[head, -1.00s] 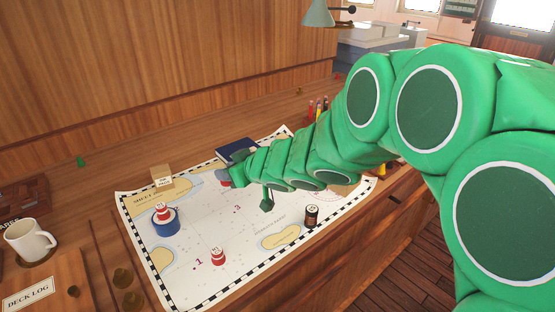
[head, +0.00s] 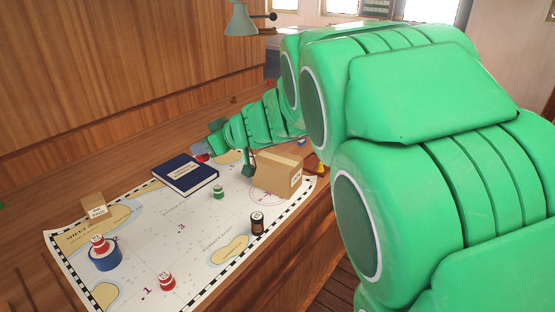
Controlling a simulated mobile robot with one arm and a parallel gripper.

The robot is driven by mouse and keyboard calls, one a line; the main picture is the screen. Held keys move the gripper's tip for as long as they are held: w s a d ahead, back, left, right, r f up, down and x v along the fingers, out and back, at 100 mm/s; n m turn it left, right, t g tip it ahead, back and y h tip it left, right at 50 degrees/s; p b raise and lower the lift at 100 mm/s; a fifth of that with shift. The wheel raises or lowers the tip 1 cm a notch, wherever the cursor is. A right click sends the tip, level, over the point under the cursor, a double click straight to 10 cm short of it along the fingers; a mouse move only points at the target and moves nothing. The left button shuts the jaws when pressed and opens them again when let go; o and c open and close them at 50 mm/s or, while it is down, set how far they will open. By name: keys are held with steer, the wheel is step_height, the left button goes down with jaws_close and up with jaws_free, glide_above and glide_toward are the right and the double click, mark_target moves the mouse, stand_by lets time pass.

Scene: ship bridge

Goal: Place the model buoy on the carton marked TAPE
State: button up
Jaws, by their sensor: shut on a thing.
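My green arm reaches across the chart, and my gripper (head: 203,151) is at its far end, above the dark blue book. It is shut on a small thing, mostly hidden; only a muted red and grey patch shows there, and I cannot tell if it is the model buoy. A large brown carton (head: 278,172) stands on the chart's right part, right of my gripper, its label too small to read. A small tan carton (head: 93,204) with a white label stands at the chart's left edge; its marking is also unreadable.
On the chart (head: 190,240) stand a red piece (head: 167,282), a green piece (head: 218,192), a black can-like piece (head: 257,223) and a red-and-white piece (head: 98,243) on a blue round base (head: 105,260). The dark blue book (head: 186,175) lies at the back. A lamp (head: 240,20) stands behind.

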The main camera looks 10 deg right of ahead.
steer(key=s+d+r, duration=0.1)
steer(key=d+r, duration=0.1)
steer(key=d, duration=0.9)
steer(key=s+d+r, duration=0.1)
steer(key=d+r, duration=0.1)
steer(key=d, duration=0.8)
glide_above(281, 160)
steer(key=s, duration=0.1)
steer(key=shift+n+g, duration=0.3)
step_height(281, 160, down, 9)
steer(key=shift+s+d+r, duration=0.1)
steer(key=shift+w+f, duration=0.65)
steer(key=shift+f, duration=0.15)
steer(key=shift+w+f, duration=0.1)
steer(key=shift+f, duration=1.4)
steer(key=shift+f, duration=0.15)
steer(key=o, duration=1)
